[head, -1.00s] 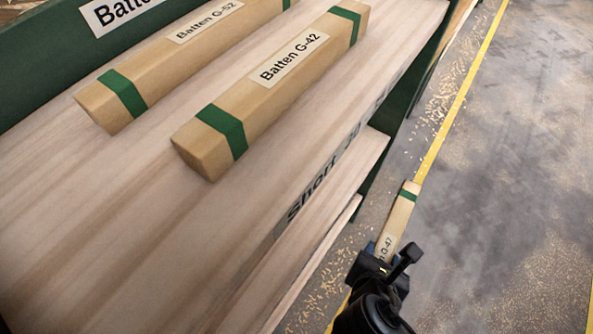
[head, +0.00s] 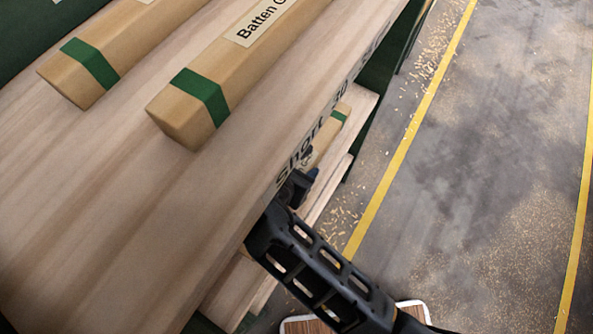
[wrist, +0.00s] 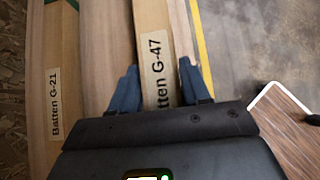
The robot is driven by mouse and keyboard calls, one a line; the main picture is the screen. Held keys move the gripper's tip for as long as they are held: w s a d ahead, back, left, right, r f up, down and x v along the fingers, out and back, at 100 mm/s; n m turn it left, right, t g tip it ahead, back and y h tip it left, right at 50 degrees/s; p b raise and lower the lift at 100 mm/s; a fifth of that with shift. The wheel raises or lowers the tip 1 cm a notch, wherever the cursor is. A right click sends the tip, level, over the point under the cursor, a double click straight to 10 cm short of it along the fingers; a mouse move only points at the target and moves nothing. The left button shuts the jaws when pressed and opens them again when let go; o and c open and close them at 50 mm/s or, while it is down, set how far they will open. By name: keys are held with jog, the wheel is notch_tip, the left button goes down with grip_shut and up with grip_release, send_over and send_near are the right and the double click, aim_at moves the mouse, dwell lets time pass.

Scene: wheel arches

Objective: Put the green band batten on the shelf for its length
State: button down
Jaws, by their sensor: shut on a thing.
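The batten labelled G-47 (wrist: 156,45) is pale wood. In the head view its far end with a green band (head: 338,122) shows below the top board's front edge, over a lower shelf (head: 361,108). My gripper (wrist: 160,72) is shut on this batten, one blue finger on each side. In the head view the gripper (head: 304,180) is at the top board's edge, its fingers partly hidden. I cannot tell whether the batten touches the lower shelf. Batten G-21 (wrist: 60,95) lies to its left in the wrist view, apart from it.
The top shelf (head: 130,190) has a front edge marked "Short" and a number, partly hidden. It carries two green-banded battens (head: 185,112) (head: 85,75). It overhangs my gripper closely. The floor (head: 480,180) to the right is open, with yellow lines and wood chips.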

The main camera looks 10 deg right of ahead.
jog(key=shift+w+a, duration=0.2)
jog(key=shift+a, duration=0.1)
jog(key=shift+f, duration=0.15)
notch_tip(320, 180, down, 3)
jog(key=shift+f, duration=0.15)
jog(key=c, duration=0.5)
grip_release()
jog(key=v, duration=1.2)
